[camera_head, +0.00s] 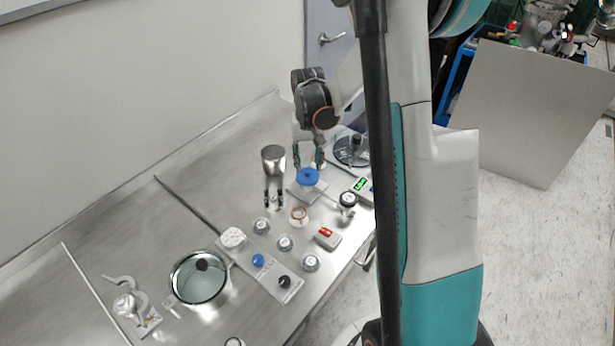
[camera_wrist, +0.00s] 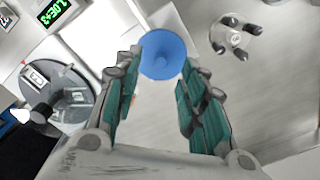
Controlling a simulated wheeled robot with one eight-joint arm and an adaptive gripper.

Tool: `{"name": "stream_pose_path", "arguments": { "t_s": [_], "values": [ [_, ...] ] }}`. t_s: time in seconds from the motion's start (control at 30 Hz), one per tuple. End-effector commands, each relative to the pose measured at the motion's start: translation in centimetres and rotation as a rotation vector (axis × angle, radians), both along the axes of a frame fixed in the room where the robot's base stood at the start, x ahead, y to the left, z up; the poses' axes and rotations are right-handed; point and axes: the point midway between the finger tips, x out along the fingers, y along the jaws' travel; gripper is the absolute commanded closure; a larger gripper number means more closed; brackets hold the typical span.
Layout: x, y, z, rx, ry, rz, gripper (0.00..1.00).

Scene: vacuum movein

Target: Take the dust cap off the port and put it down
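The blue dust cap (camera_head: 308,176) sits on the port, at a small metal plate on the bench, in the head view. My gripper (camera_head: 308,162) is above the cap, pointing down. In the wrist view my gripper (camera_wrist: 163,62) is open, with its teal-padded fingers apart and the cap between or just beyond the fingertips. I cannot tell whether either finger touches it.
A metal cylinder on dark legs (camera_head: 273,160) stands close left of the cap. A dark round disc (camera_head: 352,151) and a green display (camera_head: 360,184) are to the right. Small metal fittings (camera_head: 285,243) and a glass-lidded pot (camera_head: 201,278) stand nearer. Bench behind is clear.

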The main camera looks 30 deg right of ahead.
Motion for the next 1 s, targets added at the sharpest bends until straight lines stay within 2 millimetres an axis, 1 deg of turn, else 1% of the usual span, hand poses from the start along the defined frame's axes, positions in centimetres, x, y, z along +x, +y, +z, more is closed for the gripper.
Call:
{"name": "stream_pose_path", "arguments": {
  "t_s": [0.03, 0.1, 0.23, 0.3, 0.5, 0.6, 0.7, 1.0],
  "values": [
    [0.1, 0.0, -1.0, 0.000, 0.000, 0.000, 0.62],
    [0.1, 0.1, -2.0, 0.000, 0.000, 0.000, 0.62],
    [0.1, 0.1, -3.7, 0.000, 0.000, 0.000, 0.62],
    [0.1, 0.1, -4.1, 0.000, 0.000, 0.000, 0.62],
    [0.1, 0.1, -4.0, 0.000, 0.000, 0.000, 0.62],
    [0.1, 0.1, -4.0, 0.000, 0.000, 0.000, 0.82],
    [0.1, 0.1, -4.0, 0.000, 0.000, 0.000, 0.98],
    [0.1, 0.1, -4.0, 0.000, 0.000, 0.000, 0.99]
  ]
}}
